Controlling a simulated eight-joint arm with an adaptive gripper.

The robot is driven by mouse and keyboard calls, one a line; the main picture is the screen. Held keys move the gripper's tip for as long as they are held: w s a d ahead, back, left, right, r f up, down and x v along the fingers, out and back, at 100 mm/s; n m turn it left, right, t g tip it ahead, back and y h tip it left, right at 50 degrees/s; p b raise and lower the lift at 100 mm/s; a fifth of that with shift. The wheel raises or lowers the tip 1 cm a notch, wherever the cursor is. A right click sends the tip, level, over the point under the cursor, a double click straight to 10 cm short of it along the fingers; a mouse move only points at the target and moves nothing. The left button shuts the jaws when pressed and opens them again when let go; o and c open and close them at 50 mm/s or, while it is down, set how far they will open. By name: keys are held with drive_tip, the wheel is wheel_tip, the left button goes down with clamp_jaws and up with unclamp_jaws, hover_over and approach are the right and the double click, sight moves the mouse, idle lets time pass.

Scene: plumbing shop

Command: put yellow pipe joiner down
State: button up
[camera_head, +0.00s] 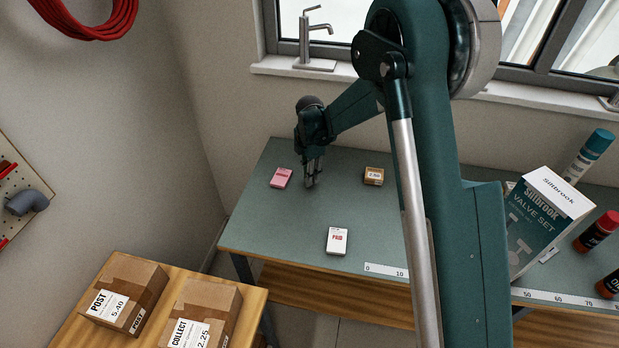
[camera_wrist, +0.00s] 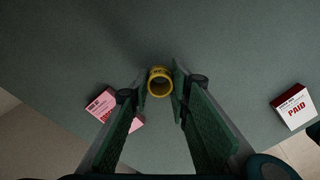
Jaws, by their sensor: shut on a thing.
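In the wrist view a yellow pipe joiner (camera_wrist: 160,72), a short ring-shaped piece, sits between the two fingertips of my gripper (camera_wrist: 160,85). Its open end faces the camera. My gripper is shut on it. In the head view my gripper (camera_head: 312,178) points down over the left part of the grey-green bench (camera_head: 290,230), between a pink box and a small brown box. The joiner cannot be made out in the head view. How far it is above the bench top is hard to tell.
A pink box (camera_head: 281,178) lies left of my gripper, a brown box (camera_head: 373,176) right, and a white-and-red PAID box (camera_head: 337,240) in front. A valve set carton (camera_head: 545,220) stands far right. Bare bench lies between the small boxes.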

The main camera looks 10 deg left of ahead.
drive_tip(key=shift+f, duration=0.45)
drive_tip(key=shift+f, duration=0.2)
drive_tip(key=o, duration=0.7)
drive_tip(key=shift+r, duration=0.15)
wheel_tip(320, 180, up, 12)
drive_tip(key=shift+r, duration=0.1)
idle(0.8)
